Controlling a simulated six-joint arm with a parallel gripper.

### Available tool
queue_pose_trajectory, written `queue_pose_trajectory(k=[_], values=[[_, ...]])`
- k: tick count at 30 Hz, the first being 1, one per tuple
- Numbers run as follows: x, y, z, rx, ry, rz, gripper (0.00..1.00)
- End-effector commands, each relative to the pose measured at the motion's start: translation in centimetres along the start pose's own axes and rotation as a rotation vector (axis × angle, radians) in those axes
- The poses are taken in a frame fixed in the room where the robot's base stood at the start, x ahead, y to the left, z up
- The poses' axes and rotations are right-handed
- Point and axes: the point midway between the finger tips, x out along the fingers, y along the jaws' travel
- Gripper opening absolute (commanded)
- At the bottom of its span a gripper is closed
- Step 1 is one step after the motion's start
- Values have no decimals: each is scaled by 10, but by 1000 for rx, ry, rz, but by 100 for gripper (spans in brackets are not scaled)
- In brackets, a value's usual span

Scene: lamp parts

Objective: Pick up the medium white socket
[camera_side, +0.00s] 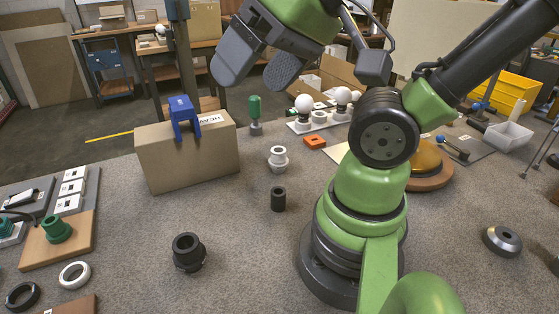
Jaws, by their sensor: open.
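A white socket (278,159) stands upright on the grey table, near the middle, just right of the cardboard box. It has a narrower top and a wider collar below. My gripper (250,72) is open and empty, high above the table at the upper left of my arm. It is well above the socket and apart from it. No part of the socket is hidden by my arm.
A black cylinder (278,199) stands in front of the white socket, and a larger black socket (188,251) stands front left. A cardboard box (188,158) bears a blue bracket (184,117). An orange piece (315,142) and a green-topped part (255,112) stand behind.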

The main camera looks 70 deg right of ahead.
Motion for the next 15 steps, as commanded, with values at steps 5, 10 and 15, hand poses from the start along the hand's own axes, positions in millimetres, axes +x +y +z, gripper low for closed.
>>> queue_pose_trajectory(k=[5, 10, 15], values=[[0, 0, 0, 0, 0, 0, 85], [5, 4, -9, -3, -12, 35, 85], [30, 31, -42, -27, -75, 165, 85]])
